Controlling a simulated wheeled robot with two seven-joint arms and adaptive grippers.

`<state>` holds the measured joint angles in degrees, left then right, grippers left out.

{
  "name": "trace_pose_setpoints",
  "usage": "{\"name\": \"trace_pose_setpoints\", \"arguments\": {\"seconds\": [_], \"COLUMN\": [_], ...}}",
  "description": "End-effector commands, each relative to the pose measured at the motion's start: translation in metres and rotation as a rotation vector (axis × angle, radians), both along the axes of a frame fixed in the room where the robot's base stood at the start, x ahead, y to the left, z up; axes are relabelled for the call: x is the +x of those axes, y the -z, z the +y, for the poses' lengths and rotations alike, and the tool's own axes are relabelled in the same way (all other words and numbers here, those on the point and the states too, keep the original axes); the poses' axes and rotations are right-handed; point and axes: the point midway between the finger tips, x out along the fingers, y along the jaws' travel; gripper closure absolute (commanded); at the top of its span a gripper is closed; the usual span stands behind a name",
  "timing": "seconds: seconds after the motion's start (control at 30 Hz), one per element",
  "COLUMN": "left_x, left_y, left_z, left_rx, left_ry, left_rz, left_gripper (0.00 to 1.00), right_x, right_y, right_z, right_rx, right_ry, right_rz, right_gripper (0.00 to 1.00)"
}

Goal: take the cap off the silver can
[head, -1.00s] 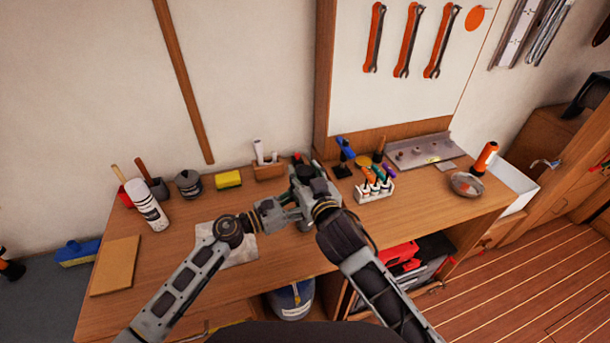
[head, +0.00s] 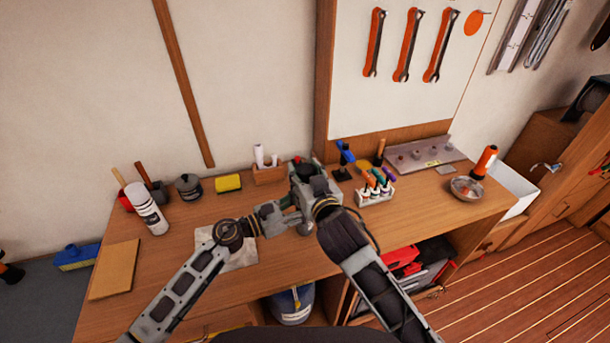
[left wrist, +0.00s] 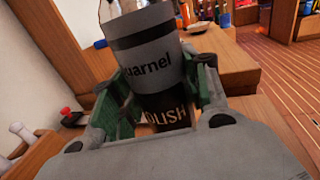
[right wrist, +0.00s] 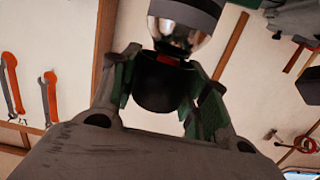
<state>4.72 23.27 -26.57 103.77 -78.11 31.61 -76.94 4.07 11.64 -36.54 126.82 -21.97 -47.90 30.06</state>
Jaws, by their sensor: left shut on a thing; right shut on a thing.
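The silver can (left wrist: 150,55) stands between the green-padded fingers of my left gripper (left wrist: 160,95), which is shut on it; its label reads "uarnel" and "OLISH". In the right wrist view the can's shiny shoulder (right wrist: 180,38) is at the top. The black cap (right wrist: 162,85) is between the fingers of my right gripper (right wrist: 165,95), which is shut on it. A small red part shows between the cap and the shoulder, so the cap sits off the shoulder. In the head view my right gripper (head: 312,182) largely hides the can and cap.

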Motion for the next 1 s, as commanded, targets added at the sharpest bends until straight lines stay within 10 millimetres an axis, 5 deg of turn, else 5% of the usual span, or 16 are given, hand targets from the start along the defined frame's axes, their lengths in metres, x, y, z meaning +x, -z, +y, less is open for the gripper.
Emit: {"name": "trace_pose_setpoints", "arguments": {"seconds": [0.57, 1.0], "left_x": [0.0, 0.0], "left_y": [0.0, 0.0], "left_z": [0.0, 0.0], "left_rx": [0.0, 0.0], "left_ry": [0.0, 0.0], "left_rz": [0.0, 0.0], "left_gripper": [0.97, 0.97], "right_x": [0.0, 0.0], "right_y": [-0.005, -0.039], "right_z": [0.0, 0.0], "right_rx": [0.001, 0.001], "right_ry": [0.0, -0.001], "right_rz": [0.0, -0.001], "right_gripper": [0.83, 0.83]}}
